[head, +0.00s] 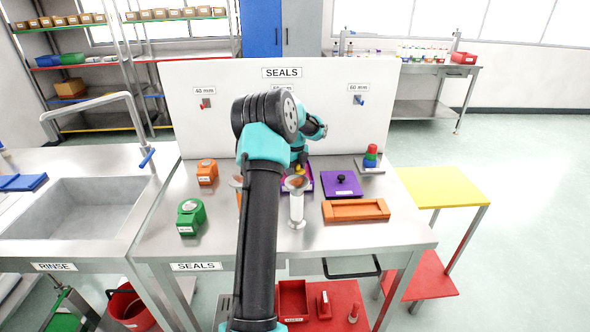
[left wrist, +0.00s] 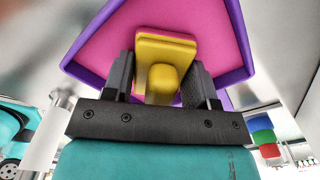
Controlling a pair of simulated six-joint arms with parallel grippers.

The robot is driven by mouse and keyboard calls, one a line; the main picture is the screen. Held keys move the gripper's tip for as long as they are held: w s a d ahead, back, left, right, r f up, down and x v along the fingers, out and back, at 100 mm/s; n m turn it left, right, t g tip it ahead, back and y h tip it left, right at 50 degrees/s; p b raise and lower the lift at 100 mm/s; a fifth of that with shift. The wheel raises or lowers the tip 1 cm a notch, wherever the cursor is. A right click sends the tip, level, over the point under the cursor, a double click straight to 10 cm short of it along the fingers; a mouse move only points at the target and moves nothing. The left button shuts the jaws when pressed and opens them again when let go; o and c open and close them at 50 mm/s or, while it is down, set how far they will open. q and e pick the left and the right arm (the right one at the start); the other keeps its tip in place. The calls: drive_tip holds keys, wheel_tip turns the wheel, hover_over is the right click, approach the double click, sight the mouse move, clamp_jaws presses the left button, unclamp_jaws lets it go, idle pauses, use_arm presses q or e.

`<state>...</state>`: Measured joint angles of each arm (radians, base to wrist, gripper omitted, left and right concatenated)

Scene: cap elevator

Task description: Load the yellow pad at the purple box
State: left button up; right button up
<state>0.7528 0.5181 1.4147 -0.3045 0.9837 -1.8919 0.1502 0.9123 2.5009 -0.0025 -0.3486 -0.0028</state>
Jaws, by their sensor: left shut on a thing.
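My left gripper (left wrist: 160,85) is shut on the yellow pad (left wrist: 165,50), a square plate with a rounded grip between the fingers. The pad is in line with the pink inside of the purple box (left wrist: 240,40); I cannot tell if it touches the box floor. In the head view my arm hides most of the box (head: 311,181), and a bit of the yellow pad (head: 299,170) shows below the wrist. The purple lid (head: 342,187) with a black knob lies right of the box. My right gripper is not in view.
A white cylinder (head: 297,211) stands in front of the box. An orange tray (head: 356,210) is at front right, with a stacked red, green and blue piece (head: 371,156) behind. Green (head: 190,217) and orange (head: 207,172) blocks stand left. The white SEALS panel (head: 220,120) closes the back.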

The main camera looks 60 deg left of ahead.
use_arm(q)
drive_tip(key=shift+r, duration=3.45)
